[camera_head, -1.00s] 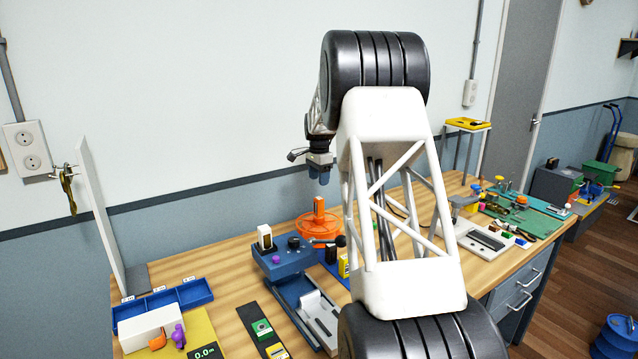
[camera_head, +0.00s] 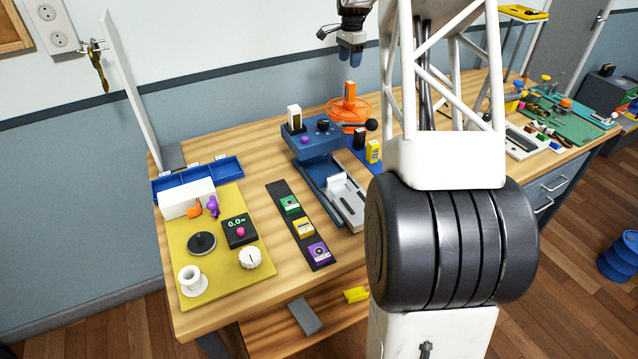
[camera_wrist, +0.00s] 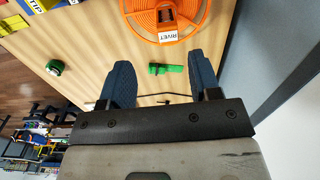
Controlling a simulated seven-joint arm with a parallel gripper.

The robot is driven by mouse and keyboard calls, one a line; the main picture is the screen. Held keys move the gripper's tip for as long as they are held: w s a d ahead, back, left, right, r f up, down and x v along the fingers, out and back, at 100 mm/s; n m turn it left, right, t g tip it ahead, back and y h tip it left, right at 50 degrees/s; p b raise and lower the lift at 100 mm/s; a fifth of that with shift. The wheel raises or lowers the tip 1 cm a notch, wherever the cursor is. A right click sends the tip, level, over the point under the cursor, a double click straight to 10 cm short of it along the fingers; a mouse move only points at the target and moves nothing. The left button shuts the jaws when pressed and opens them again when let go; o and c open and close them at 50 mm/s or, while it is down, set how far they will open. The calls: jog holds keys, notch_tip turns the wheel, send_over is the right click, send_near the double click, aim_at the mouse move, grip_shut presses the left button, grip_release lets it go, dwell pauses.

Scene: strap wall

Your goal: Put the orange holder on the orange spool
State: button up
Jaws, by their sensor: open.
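The orange spool (camera_head: 362,108) lies on the bench near the wall, a wide round orange piece with a raised rim. An orange block that looks like the orange holder (camera_head: 348,93) stands upright on it, near the middle. In the wrist view the spool (camera_wrist: 140,18) is at the top, with the dark-slotted holder (camera_wrist: 178,14) over it and a white "RIVET" label on its near side. My gripper (camera_head: 350,53) hangs above the spool, apart from it. In the wrist view my gripper (camera_wrist: 163,72) has its blue fingers spread and nothing held between them.
A green piece (camera_wrist: 165,69) lies on the bench below the fingers, beside a thin dark cable. A blue fixture (camera_head: 315,140) with a black-knobbed lever stands just before the spool. A yellow-topped block (camera_head: 373,150) is close by. The wall is behind.

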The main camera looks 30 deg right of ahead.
jog(key=s+a+r+n+t, duration=0.1)
jog(key=s+a+r+n, duration=0.4)
jog(key=s+a, duration=0.75)
jog(key=s+a+r+n, duration=0.4)
jog(key=s+a+r, duration=0.2)
jog(key=s+a, duration=0.7)
jog(key=s+a+f+n, duration=0.2)
jog(key=s+a, duration=0.3)
jog(key=s, duration=0.5)
jog(key=s+a+f+n+t, duration=0.1)
jog(key=s+a+f+n, duration=0.2)
jog(key=s, duration=0.7)
jog(key=s+a+f+n, duration=0.3)
jog(key=s+a, duration=0.3)
jog(key=s, duration=0.4)
jog(key=shift+s+a+t, duration=0.15)
jog(key=shift+a+t, duration=0.15)
